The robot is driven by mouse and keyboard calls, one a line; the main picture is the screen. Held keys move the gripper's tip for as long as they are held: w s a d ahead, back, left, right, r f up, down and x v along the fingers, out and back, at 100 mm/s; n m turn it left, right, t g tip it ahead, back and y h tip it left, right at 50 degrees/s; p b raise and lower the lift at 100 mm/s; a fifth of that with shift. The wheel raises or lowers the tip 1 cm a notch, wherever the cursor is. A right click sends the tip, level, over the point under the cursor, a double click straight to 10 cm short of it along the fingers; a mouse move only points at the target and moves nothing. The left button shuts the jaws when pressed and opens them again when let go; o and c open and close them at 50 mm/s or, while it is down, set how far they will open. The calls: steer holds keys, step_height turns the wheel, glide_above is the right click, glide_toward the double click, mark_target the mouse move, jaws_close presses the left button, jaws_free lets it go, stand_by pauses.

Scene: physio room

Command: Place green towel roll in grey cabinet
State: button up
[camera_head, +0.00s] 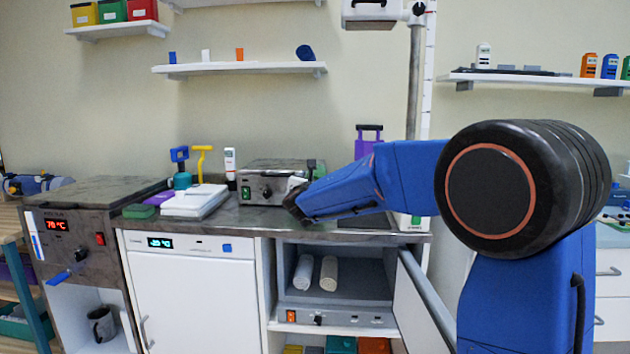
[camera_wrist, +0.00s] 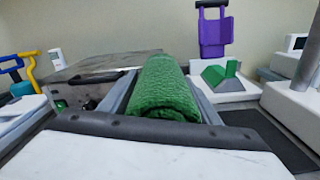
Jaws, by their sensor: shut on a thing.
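The green towel roll (camera_wrist: 165,84) lies between the two grey fingers of my gripper (camera_wrist: 163,98) in the wrist view. The gripper is shut on it. In the head view my gripper (camera_head: 298,197) is above the counter, in front of a metal box; the roll is mostly hidden there. The grey cabinet (camera_head: 352,290) is below the counter with its front open and its door (camera_head: 425,300) swung out to the right. A white roll (camera_head: 303,272) and a beige roll (camera_head: 329,273) stand or lie inside at the left. The right part of its floor is bare.
The metal box (camera_head: 268,188) stands on the counter (camera_head: 240,220), with white stacked pads (camera_head: 194,200) to its left. A purple holder (camera_wrist: 214,36) and a green wedge on a white base show at right in the wrist view. A closed white unit (camera_head: 190,290) stands left of the cabinet.

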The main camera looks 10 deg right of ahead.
steer(key=shift+f, duration=0.6)
steer(key=o, duration=1.1)
steer(key=shift+r, duration=0.15)
